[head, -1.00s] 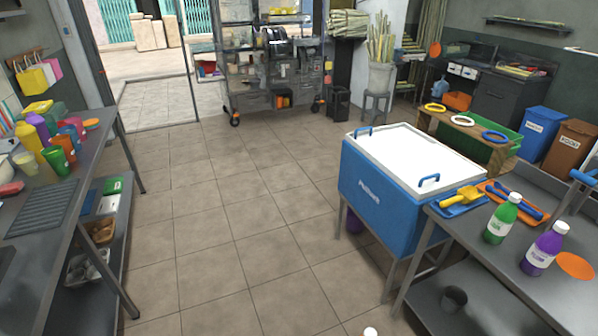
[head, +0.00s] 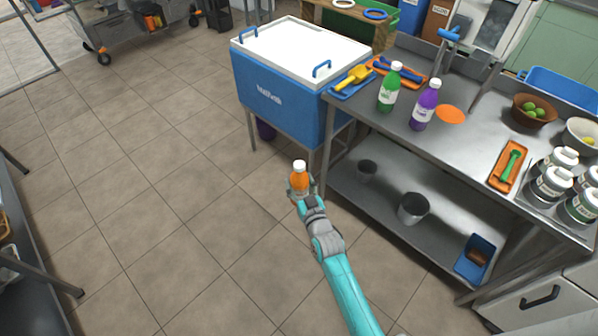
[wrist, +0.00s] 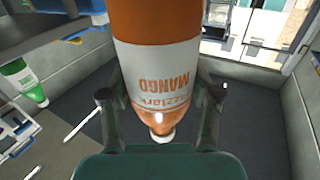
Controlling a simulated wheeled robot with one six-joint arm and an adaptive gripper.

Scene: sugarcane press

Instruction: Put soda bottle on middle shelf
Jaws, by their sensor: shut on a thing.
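My gripper (head: 303,194) is shut on an orange soda bottle (head: 299,177) with a white cap. The bottle is upright in the head view, in the air above the tiled floor and left of the steel table. In the wrist view the bottle (wrist: 156,75) stands between the two fingers, and its white label reads MANGO, upside down in the picture. A green soda bottle (head: 388,88) and a purple soda bottle (head: 424,106) stand on the steel table. Only the lower part of a wheeled rack (head: 120,28) shows at top left; which shelf is the middle one I cannot tell.
A blue cooler (head: 275,98) with a white lid stands behind the gripper. The steel table (head: 450,150) has a lower shelf (head: 385,215) with two grey cups and a blue bin. Jars and bowls crowd its right end. The floor (head: 150,180) on the left is clear.

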